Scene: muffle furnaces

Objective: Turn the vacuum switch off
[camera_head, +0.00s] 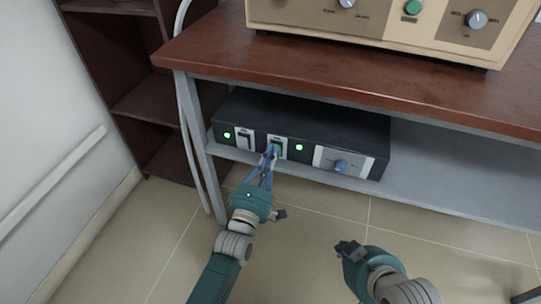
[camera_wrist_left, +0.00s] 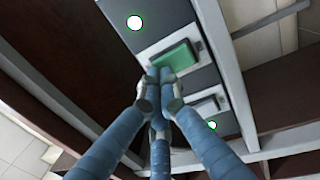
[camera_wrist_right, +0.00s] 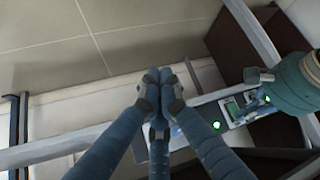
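A black control box (camera_head: 310,118) sits on the grey shelf below the table, with two rocker switches on its front. The left switch (camera_head: 244,139) and the middle switch (camera_head: 278,149) have pale frames; I cannot read which one is labelled vacuum. My left gripper (camera_head: 270,152) is shut and empty, its fingertips at the middle switch. In the left wrist view its green rocker (camera_wrist_left: 175,57) is just beyond the fingertips, partly hidden; I cannot tell whether they touch. My right gripper (camera_head: 348,247) is shut and empty, low in front of the shelf; its closed fingers (camera_wrist_right: 160,82) show in the right wrist view.
Green lights glow at the left (camera_head: 227,135) and right (camera_head: 299,147) of the switches. A blue knob (camera_head: 340,166) is on the box's right panel. The brown tabletop (camera_head: 350,80) overhangs the box, with a beige furnace (camera_head: 390,22) on it. A table leg (camera_head: 205,165) stands at left.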

